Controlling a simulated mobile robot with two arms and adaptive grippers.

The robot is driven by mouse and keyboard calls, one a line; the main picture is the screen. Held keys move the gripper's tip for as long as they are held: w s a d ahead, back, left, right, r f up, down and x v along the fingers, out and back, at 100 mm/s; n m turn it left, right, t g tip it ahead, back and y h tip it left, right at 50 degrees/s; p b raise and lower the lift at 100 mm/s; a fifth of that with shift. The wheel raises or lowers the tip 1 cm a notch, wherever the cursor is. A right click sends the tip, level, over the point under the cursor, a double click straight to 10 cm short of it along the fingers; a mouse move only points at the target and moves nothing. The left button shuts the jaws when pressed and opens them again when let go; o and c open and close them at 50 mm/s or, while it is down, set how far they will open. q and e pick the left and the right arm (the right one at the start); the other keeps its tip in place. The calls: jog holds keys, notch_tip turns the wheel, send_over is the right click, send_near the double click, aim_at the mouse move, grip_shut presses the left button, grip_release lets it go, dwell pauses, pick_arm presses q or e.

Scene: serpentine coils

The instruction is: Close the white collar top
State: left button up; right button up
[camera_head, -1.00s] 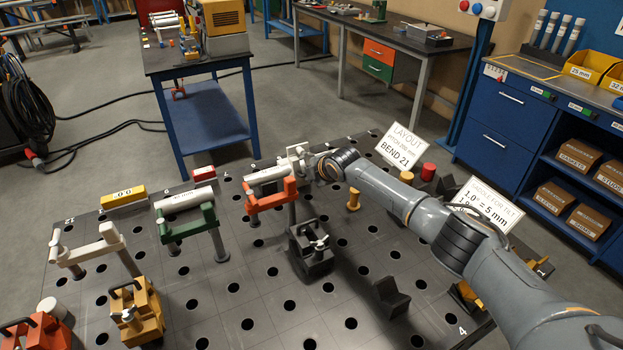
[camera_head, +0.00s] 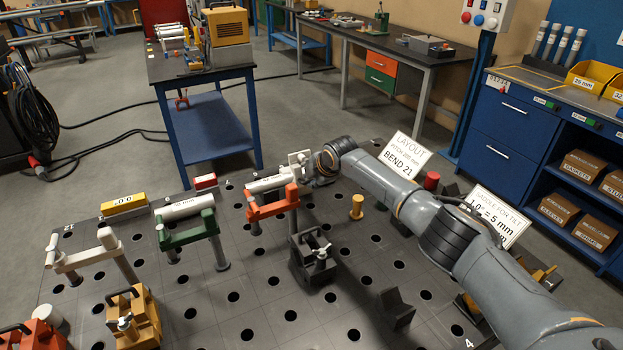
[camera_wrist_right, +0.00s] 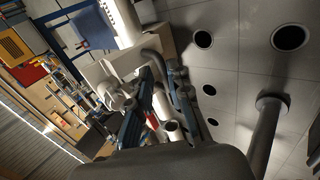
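A white collar (camera_head: 299,160) sits at the right end of a pale tube (camera_head: 266,184) above the orange saddle (camera_head: 272,207). A plate-like white part stands up on it. In the right wrist view the white collar (camera_wrist_right: 117,76) is just beyond my fingers, and part of it is hidden behind them. My right gripper (camera_head: 312,170) is at the collar's right side in the head view. In the wrist view its two dark fingers (camera_wrist_right: 158,105) are apart, with a gap between them. Whether they touch the collar is unclear. My left gripper is not in view.
A green saddle (camera_head: 188,232) with a tube and a white stand (camera_head: 85,257) are to the left. The holed table (camera_head: 255,305) has free room at front.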

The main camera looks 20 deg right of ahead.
jog(key=shift+r, duration=0.1)
jog(key=v, duration=1.2)
dwell(0.4)
